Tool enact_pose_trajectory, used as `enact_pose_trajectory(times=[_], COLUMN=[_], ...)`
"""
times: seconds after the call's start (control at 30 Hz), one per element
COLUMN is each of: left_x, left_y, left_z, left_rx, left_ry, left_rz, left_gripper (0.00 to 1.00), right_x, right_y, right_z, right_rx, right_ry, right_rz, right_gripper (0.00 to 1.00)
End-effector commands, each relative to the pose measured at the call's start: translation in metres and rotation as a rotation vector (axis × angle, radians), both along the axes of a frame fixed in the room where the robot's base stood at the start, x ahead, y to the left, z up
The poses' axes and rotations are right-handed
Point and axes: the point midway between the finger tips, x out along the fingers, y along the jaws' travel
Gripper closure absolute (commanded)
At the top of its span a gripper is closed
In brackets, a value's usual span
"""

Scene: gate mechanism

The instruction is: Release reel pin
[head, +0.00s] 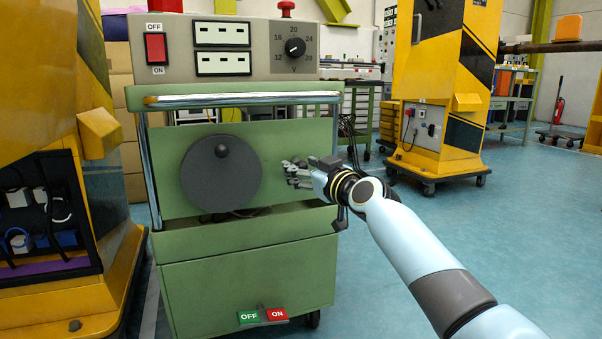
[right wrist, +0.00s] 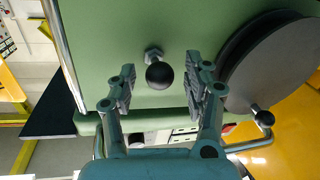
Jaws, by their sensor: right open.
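The reel pin is a black ball knob (right wrist: 159,75) on a short metal stem in the green panel. It shows in the right wrist view between the fingers of my right gripper (right wrist: 161,90). The fingers are open, with a gap on each side of the knob. In the head view my right gripper (head: 290,173) is at the right part of the green panel, and I cannot make out the pin there. The dark grey round reel (head: 221,174) is to its left, with its own black knob (head: 222,151). My left gripper is not in view.
The green machine (head: 245,283) has a chrome rail (head: 240,98) above the panel and a grey control box (head: 265,65) on top. Low on its front are OFF and ON pedals (head: 263,316). A yellow cabinet (head: 60,120) stands close on the left.

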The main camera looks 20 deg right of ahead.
Motion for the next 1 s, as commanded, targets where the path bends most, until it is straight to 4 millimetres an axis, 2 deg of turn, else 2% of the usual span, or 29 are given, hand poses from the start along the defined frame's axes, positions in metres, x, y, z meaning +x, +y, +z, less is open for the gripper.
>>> enact_pose_trajectory(times=[0.13,0.4,0.8,1.0], left_x=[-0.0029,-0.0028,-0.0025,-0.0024], left_y=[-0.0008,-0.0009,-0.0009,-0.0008], left_z=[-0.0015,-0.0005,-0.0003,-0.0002], left_rx=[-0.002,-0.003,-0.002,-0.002], left_ry=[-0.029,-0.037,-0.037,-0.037], left_rz=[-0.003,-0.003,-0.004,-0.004], left_gripper=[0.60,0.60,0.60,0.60], right_x=[0.0088,0.0101,0.0098,0.0098], right_y=[0.0021,0.0024,0.0023,0.0023], right_z=[-0.0007,0.0007,0.0003,0.0001], right_rx=[0.000,0.000,0.000,0.000], right_ry=[0.001,0.000,0.000,0.000], right_rz=[0.000,0.000,0.000,0.000], right_gripper=[0.49,0.49,1.00,1.00])
